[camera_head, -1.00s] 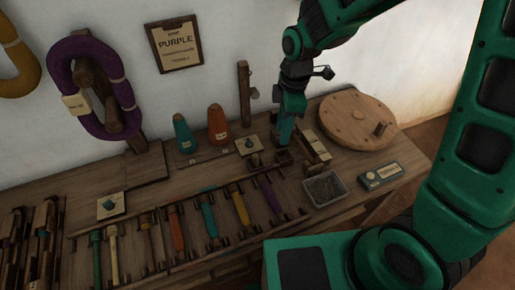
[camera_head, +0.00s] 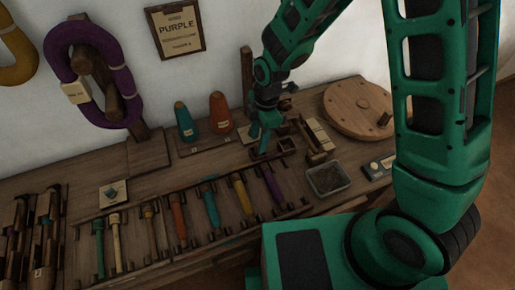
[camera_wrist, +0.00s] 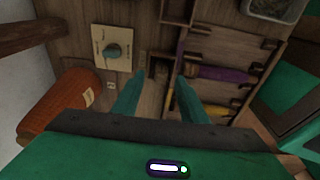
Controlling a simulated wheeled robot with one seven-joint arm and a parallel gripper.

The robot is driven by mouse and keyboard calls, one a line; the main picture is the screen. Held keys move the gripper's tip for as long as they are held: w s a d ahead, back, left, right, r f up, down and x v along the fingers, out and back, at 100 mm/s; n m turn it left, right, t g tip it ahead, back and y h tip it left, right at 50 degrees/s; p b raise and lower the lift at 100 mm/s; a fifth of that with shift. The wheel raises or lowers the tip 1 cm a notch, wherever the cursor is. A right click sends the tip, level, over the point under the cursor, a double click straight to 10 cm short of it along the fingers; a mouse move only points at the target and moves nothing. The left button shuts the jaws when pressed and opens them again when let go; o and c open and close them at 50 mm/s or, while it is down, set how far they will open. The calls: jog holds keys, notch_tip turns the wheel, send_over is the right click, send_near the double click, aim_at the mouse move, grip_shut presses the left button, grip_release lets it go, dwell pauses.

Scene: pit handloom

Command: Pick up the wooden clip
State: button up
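My gripper (camera_head: 262,140) is low over the bench, between the cards at the back and the row of coloured shuttles. In the wrist view my gripper (camera_wrist: 158,92) has its two green fingers well apart, with nothing held between them. A small dark wooden piece (camera_wrist: 158,68) lies on the bench just beyond the fingertips, in line with the gap. It looks like the wooden clip, but I cannot be sure at this size. In the head view my gripper mostly hides that spot.
A card with a green knob (camera_wrist: 112,48) and an orange cone (camera_wrist: 62,104) lie left of the fingers. A purple shuttle (camera_wrist: 215,74) lies right. A grey tray (camera_head: 328,180), a round wooden disc (camera_head: 358,108) and a teal cone (camera_head: 185,122) stand around.

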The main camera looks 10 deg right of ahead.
jog(key=shift+s+a+f, duration=0.1)
jog(key=shift+a+f, duration=0.1)
jog(key=shift+f, duration=1.45)
grip_shut()
jog(key=shift+r, duration=0.1)
jog(key=shift+r, duration=0.45)
notch_tip(320, 180, up, 3)
jog(key=shift+r, duration=0.1)
jog(key=s+a+r, duration=0.2)
jog(key=a+r, duration=0.4)
jog(key=a, duration=0.5)
jog(key=shift+s+a+r, duration=0.15)
jog(key=shift+a+r, duration=0.05)
jog(key=shift+r, duration=0.2)
